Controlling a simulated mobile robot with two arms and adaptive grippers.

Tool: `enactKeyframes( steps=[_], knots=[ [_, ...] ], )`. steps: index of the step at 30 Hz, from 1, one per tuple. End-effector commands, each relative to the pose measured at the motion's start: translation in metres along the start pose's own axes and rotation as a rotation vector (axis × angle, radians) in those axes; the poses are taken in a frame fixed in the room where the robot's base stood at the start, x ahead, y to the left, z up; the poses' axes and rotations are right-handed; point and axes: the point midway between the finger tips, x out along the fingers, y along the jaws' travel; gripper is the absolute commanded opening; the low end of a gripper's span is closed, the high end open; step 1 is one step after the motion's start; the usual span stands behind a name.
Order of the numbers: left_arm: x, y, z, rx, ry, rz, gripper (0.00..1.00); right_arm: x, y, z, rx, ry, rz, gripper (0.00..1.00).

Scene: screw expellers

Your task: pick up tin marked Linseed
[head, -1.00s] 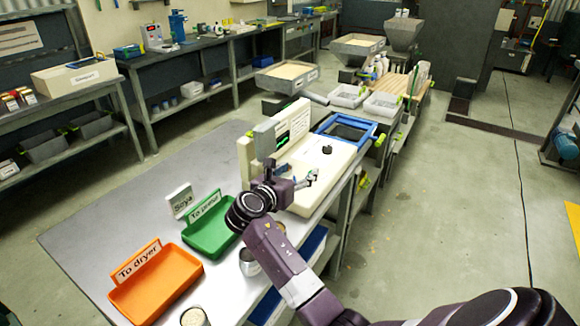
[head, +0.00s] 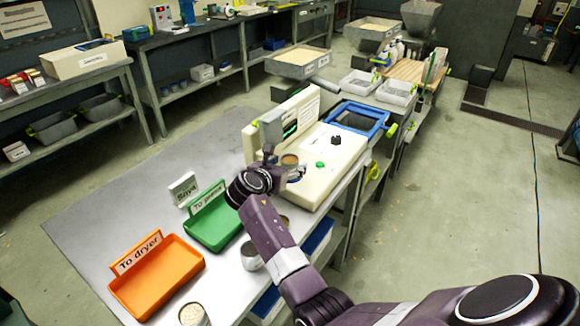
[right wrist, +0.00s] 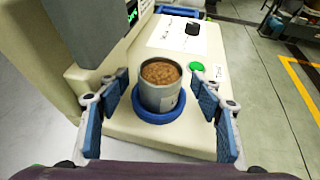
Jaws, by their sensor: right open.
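A metal tin (head: 289,162) filled with brown seeds stands upright on the cream benchtop machine. In the right wrist view the tin (right wrist: 162,92) stands over a blue ring (right wrist: 157,118), and no name can be read on its side. My right gripper (right wrist: 161,86) is open, with one blue-padded finger on each side of the tin and gaps between. In the head view my right gripper (head: 284,172) is at the front left of the machine. No tin marked Linseed can be picked out by its label. My left gripper is not in view.
The cream machine (head: 325,170) has a grey upright housing beside the tin and a green button (head: 320,164). A green tray (head: 215,228), an orange tray (head: 160,280), a Soya sign (head: 183,189) and other tins (head: 251,257) stand on the grey table (head: 110,210).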

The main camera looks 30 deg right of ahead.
Motion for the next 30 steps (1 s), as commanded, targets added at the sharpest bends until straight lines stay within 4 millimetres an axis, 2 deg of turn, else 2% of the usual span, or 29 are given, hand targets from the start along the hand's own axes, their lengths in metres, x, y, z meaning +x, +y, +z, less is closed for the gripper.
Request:
enactKeyframes(
  steps=[7,20,30],
  knots=[
    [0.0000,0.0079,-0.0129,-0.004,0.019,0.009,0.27,0.0016,0.0003,0.0002,0.001,0.000,0.001,0.60],
    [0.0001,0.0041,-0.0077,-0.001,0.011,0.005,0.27,0.0013,0.0002,0.0006,0.001,-0.001,0.001,0.14],
    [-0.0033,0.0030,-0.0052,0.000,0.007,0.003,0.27,0.0011,-0.0002,0.0035,0.001,-0.001,0.001,0.14]
  ],
)
